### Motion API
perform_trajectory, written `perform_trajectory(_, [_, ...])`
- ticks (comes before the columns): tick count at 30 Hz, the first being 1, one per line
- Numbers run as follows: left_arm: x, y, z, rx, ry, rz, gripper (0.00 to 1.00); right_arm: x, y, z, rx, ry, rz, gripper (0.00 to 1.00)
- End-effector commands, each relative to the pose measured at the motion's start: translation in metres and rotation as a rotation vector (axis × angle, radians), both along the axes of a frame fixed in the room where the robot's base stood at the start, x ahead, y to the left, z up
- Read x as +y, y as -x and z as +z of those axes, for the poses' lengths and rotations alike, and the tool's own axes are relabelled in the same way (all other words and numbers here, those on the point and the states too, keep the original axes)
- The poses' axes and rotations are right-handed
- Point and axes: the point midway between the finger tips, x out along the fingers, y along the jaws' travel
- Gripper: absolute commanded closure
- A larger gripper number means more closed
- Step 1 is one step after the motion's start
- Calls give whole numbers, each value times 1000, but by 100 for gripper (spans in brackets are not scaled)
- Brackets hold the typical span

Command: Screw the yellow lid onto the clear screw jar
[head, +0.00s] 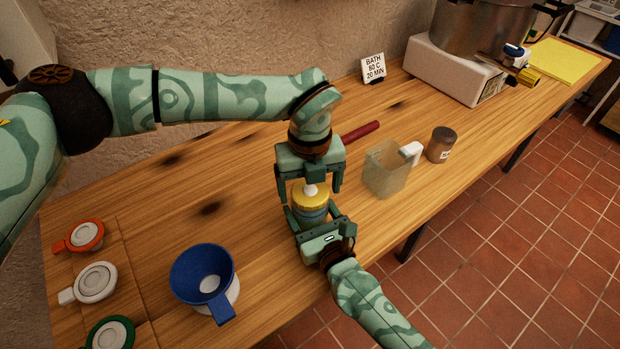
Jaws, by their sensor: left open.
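The yellow lid (310,196), with a white knob on top, sits on the mouth of the clear screw jar (314,213). I cannot tell how far it is threaded. The jar looks bluish and is mostly hidden by the lid and my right gripper. My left gripper (310,183) points down from above, open, its fingers spread on either side of the lid's knob. My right gripper (312,215) comes from the front edge, its fingers close against both sides of the jar.
A clear jug (386,170), brown jar (441,145), dark red rod (361,132) and sign (373,67) are right and behind. The wood between funnel and jar is clear.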

Motion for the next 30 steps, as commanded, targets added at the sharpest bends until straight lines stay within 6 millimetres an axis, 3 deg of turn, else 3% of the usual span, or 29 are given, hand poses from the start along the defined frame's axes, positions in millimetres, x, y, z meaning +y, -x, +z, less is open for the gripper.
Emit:
perform_trajectory(4, [0,0,0,0,0,0,16,0,0,-1,2,1,0,96])
perform_trajectory(5, [0,0,0,0,0,0,22,0,0,-1,2,1,0,96])
perform_trajectory(9, [0,0,0,0,0,0,61,0,0,-1,2,1,0,96])
perform_trajectory(14, [0,0,0,0,0,-33,62,0,0,-1,2,1,0,96])
perform_trajectory(17, [0,0,1,0,-1,-191,62,0,0,-1,2,1,0,96])
perform_trajectory(27, [0,0,0,0,-2,-1193,62,0,0,-1,2,1,0,96])
perform_trajectory(30, [0,0,0,0,-1,-1333,62,0,0,-1,2,1,0,96])
